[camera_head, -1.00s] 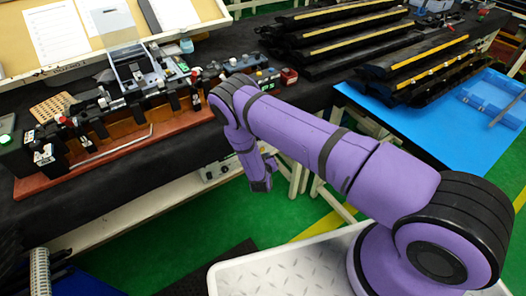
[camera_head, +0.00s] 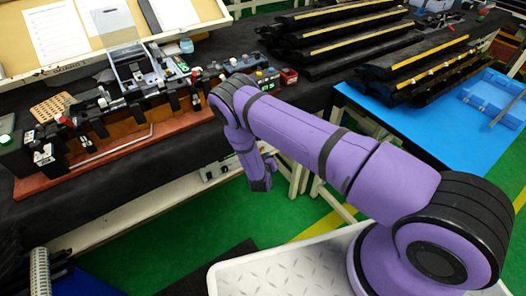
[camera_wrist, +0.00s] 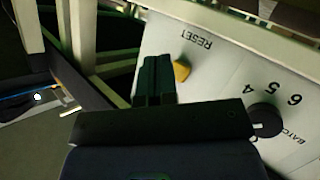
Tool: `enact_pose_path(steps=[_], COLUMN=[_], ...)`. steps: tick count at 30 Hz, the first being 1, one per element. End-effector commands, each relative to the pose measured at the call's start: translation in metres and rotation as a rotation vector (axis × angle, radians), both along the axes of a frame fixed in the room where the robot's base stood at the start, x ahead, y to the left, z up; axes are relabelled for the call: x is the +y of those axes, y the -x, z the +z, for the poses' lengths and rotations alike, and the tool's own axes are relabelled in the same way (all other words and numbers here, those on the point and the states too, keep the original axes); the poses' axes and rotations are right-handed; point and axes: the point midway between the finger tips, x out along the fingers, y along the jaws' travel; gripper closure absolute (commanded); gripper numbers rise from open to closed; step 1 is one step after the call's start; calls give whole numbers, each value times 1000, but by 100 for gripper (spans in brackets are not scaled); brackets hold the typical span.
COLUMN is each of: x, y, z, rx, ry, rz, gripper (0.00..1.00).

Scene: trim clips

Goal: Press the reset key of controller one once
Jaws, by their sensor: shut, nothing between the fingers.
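In the wrist view, a pale panel (camera_wrist: 225,75) fills the right side, with the word RESET upside down on it. A small yellow-orange key (camera_wrist: 182,70) sits below the lettering. My gripper (camera_wrist: 155,68) is shut and empty, with its fingertips just left of the yellow key. I cannot tell whether they touch the panel. In the head view, my gripper (camera_head: 266,168) hangs below the table edge, beside a pale box (camera_head: 217,167) under the table, which is partly hidden by my arm. No controller number is readable.
A black dial (camera_wrist: 265,119) with numbers stands on the panel right of my gripper. Pale frame legs (camera_wrist: 88,35) rise at the left of the wrist view. The black-topped table (camera_head: 190,150) overhangs the box. Green floor lies open below.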

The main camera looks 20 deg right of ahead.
Motion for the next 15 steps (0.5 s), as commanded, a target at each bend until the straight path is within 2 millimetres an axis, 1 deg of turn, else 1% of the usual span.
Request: enact_pose_path(steps=[6,15], x=[2,2], y=[-6,-6], z=[0,0], rx=[0,0], ry=[1,0], rz=[1,0], gripper=[100,100])
